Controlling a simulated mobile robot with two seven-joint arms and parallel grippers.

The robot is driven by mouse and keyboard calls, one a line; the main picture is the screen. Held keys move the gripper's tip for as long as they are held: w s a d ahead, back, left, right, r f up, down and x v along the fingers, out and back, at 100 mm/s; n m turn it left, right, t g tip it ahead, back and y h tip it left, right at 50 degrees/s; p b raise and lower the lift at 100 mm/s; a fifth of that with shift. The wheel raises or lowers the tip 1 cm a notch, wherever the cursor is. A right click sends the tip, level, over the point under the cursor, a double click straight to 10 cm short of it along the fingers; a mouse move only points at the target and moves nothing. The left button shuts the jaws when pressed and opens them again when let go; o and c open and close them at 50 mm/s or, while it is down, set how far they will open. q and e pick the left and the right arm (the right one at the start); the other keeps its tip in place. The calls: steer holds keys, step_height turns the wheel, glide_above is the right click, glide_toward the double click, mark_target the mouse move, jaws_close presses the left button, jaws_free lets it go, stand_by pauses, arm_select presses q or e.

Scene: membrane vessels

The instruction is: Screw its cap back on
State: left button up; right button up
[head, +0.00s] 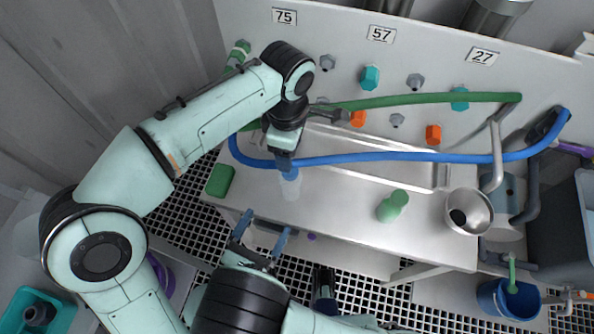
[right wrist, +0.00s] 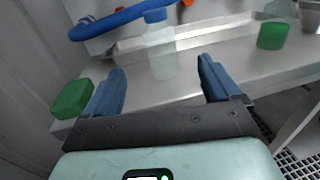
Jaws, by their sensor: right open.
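A pale, translucent vessel (head: 290,188) stands on the steel bench, and it also shows in the right wrist view (right wrist: 163,60). My left gripper (head: 285,165) is directly above it, its blue fingertips at the vessel's top. They hide the vessel's mouth, so I cannot make out a cap or whether the fingers are closed on one. In the right wrist view a blue piece (right wrist: 155,15) sits at the vessel's top; I cannot tell if it is finger or cap. My right gripper (head: 262,236) is open and empty at the bench's front edge, its fingers pointing towards the vessel.
A green block (head: 220,180) lies left of the vessel. A blue hose (head: 390,156) and a green hose (head: 430,99) cross behind. The bench between vessel and green container is clear.

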mark_target(285, 189)
arm_select(q)
steer(key=shift+s+r, duration=0.1)
steer(key=shift+s, duration=0.05)
arm_select(e)
steer(key=shift+s+a, duration=0.1)
steer(key=x, duration=1.3)
steer(key=shift+w+r, duration=0.1)
steer(key=shift+w, duration=0.15)
jaws_close()
arm_select(q)
steer(key=m, duration=1.3)
steer(key=shift+m, duration=0.3)
